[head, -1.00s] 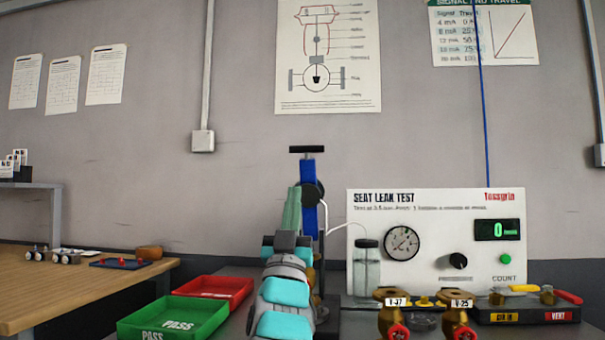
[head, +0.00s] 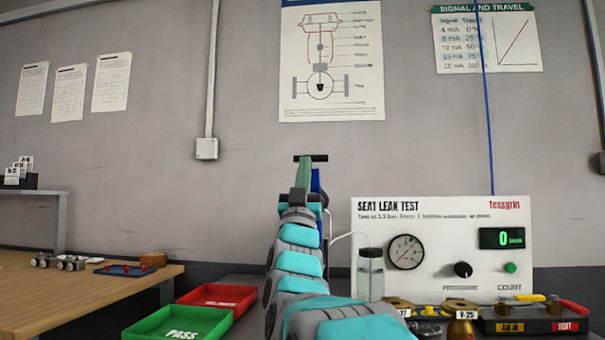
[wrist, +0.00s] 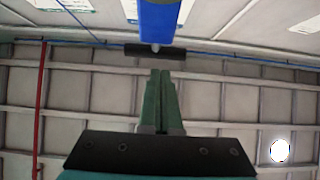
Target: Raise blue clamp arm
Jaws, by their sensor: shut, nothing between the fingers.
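The blue clamp arm (head: 316,182) stands upright in the head view, mostly hidden behind my own arm. Its black crossbar (head: 318,158) shows at the top. In the wrist view the blue clamp arm (wrist: 160,20) comes down from the top edge and ends in the black crossbar (wrist: 140,50). My gripper (head: 304,162) has green fingers pointing up, in front of the clamp arm. In the wrist view the gripper (wrist: 160,73) is shut and empty, its tips just below the crossbar. I cannot tell whether they touch it.
A seat leak test panel (head: 450,225) with a glass jar (head: 370,275) stands to the right. Brass valves (head: 461,325) sit in front of it. Red (head: 250,303) and green (head: 140,333) trays lie at the left.

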